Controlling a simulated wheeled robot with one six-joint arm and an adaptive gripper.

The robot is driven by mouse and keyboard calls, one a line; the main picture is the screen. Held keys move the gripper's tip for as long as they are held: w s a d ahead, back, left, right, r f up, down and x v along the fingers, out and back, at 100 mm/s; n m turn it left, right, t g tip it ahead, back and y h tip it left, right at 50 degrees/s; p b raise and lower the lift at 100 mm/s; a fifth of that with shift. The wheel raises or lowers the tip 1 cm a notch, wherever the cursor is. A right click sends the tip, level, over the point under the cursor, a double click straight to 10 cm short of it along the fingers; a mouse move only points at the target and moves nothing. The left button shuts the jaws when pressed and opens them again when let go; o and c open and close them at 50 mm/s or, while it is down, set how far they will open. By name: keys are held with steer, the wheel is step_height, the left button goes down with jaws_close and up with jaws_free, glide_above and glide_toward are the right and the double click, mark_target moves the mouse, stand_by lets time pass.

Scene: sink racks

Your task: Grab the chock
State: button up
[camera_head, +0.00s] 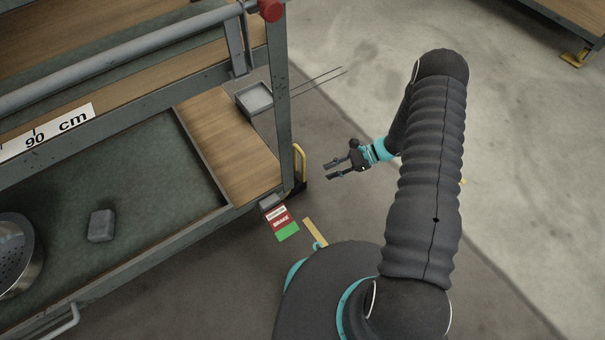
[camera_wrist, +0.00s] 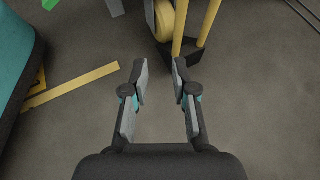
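The chock shows in the wrist view as a dark base (camera_wrist: 193,52) with two yellow handle posts (camera_wrist: 208,22), beyond the right fingertip. Its handle top is cut off there. In the head view its yellow handle (camera_head: 301,162) stands beside the rack's corner post, and its dark base (camera_head: 300,187) is partly hidden by the rack. My gripper (camera_head: 327,170) is open and empty, just right of the chock in the head view. In the wrist view my gripper (camera_wrist: 160,67) has clear floor between its fingers and does not touch the chock.
A yellow wheel (camera_wrist: 165,18) is against the chock. The wooden-shelved rack (camera_head: 235,150) fills the left, with a red and green brake label (camera_head: 281,220) at its corner. A yellow strip (camera_wrist: 72,85) lies left of my gripper. Open floor (camera_head: 345,70) is to the right.

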steer(key=m+t, duration=0.1)
steer(key=t, duration=0.1)
glide_toward(295, 160)
steer(key=shift+m+y, duration=0.4)
steer(key=shift+y, duration=0.1)
steer(key=shift+w+d+f+b+x, duration=0.15)
steer(key=shift+f+x, duration=0.2)
steer(key=shift+x, duration=1.4)
steer(key=shift+w+d+f+b+x, duration=0.15)
steer(key=shift+f+x, duration=0.2)
steer(key=shift+x, duration=1.45)
steer(key=shift+w+d+f+b+x, duration=0.15)
steer(key=shift+f+x, duration=0.15)
steer(key=shift+x, duration=1.45)
steer(key=shift+s, duration=0.1)
steer(key=shift+c, duration=0.3)
jaws_close()
